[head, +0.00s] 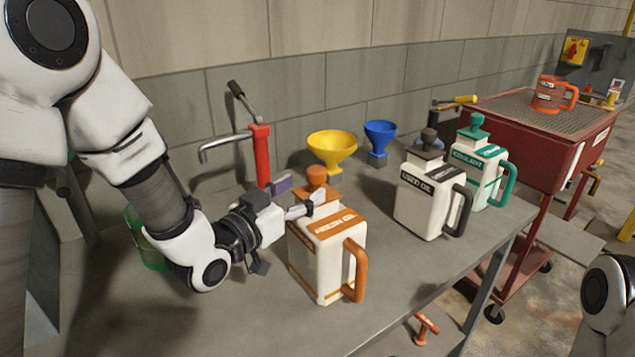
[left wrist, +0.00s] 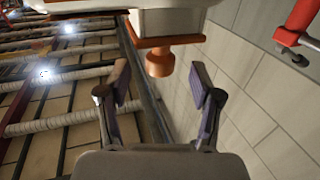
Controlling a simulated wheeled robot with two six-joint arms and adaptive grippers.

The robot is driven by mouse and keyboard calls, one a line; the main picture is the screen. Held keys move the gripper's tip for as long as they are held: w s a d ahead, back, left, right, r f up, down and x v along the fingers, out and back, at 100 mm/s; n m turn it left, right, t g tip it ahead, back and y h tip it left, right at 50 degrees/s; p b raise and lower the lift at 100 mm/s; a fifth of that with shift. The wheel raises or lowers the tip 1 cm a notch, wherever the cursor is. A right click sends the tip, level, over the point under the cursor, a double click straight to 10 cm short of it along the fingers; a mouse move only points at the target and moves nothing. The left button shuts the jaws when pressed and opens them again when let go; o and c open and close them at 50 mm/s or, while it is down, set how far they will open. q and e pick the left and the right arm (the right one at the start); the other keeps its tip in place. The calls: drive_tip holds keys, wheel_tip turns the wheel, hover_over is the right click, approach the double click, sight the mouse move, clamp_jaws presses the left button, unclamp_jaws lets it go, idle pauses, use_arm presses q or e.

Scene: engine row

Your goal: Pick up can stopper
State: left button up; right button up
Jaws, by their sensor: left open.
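The orange stopper (head: 317,177) sits on top of the white can with orange "fresh oil" lettering (head: 325,262) and an orange handle. My left gripper (head: 302,193) is open beside the can's top, close to the stopper. In the left wrist view the stopper (left wrist: 160,63) appears between and just beyond the two open fingers (left wrist: 163,86), with nothing held. Whether a finger touches the stopper I cannot tell. My right gripper is out of view; only part of my right arm shows at the right edge.
To the right stand a used oil can (head: 425,195) and a coolant can (head: 478,165). Behind are a yellow funnel (head: 331,148), a blue funnel (head: 379,136) and a red pump (head: 261,155). A red cart (head: 530,145) carries an orange jug (head: 548,95). The front bench top is clear.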

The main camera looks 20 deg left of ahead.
sight(310, 184)
use_arm(q)
drive_tip(key=x, duration=0.2)
drive_tip(key=p+x, duration=0.1)
drive_tip(key=x, duration=0.2)
drive_tip(key=shift+w+f, duration=0.25)
drive_tip(key=shift+w, duration=0.1)
drive_tip(key=shift+s+r, duration=0.15)
drive_tip(key=shift+s, duration=0.15)
drive_tip(key=c, duration=0.5)
clamp_jaws()
